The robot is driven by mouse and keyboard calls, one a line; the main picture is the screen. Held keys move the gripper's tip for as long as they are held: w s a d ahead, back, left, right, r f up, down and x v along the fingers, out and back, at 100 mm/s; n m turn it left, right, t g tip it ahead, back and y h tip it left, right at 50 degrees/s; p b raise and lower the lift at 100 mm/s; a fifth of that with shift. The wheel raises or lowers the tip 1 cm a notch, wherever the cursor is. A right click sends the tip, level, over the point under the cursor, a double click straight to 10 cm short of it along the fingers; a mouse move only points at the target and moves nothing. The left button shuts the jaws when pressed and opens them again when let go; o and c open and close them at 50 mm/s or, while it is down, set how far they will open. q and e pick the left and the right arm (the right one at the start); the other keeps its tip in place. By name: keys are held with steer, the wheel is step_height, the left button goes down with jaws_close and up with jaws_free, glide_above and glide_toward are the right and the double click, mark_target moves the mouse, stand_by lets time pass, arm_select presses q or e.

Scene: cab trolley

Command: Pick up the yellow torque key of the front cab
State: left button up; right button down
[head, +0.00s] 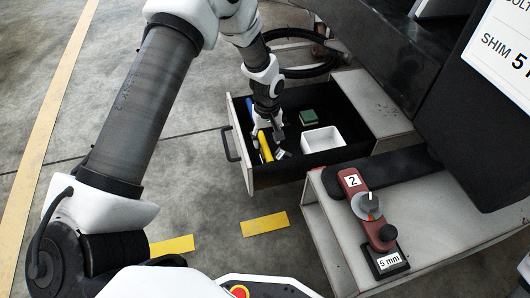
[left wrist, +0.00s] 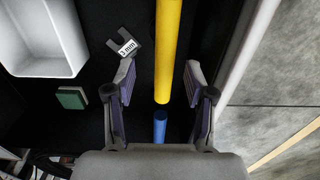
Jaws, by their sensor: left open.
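The yellow torque key (head: 265,147) lies in the open black-lined drawer, near its left wall. In the left wrist view its yellow shaft (left wrist: 168,45) runs down between my fingers. A blue piece (left wrist: 160,126) lies in line below it, past a dark gap; I cannot tell if it is one part with the key. My left gripper (head: 270,128) reaches down into the drawer over the key. Its fingers (left wrist: 160,75) are open, one on each side of the yellow shaft, with room on both sides. My right gripper is not in view.
The drawer (head: 238,110) also holds a white box (head: 322,139), a green block (head: 308,117) and a grey slotted shim marked 3 mm (left wrist: 121,43). The drawer wall (left wrist: 243,60) is close beside the fingers. A red tool marked 2 (head: 352,182) lies on the grey step.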

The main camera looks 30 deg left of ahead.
mark_target(265, 152)
arm_select(q)
steer(key=f+b, duration=0.1)
steer(key=f, duration=0.1)
steer(key=f+b, duration=0.3)
steer(key=shift+s+a+f, duration=0.15)
steer(key=shift+s+f, duration=0.15)
steer(key=shift+f, duration=0.1)
steer(key=shift+f+b, duration=0.35)
steer(key=shift+b, duration=0.1)
steer(key=shift+r, duration=0.2)
jaws_close()
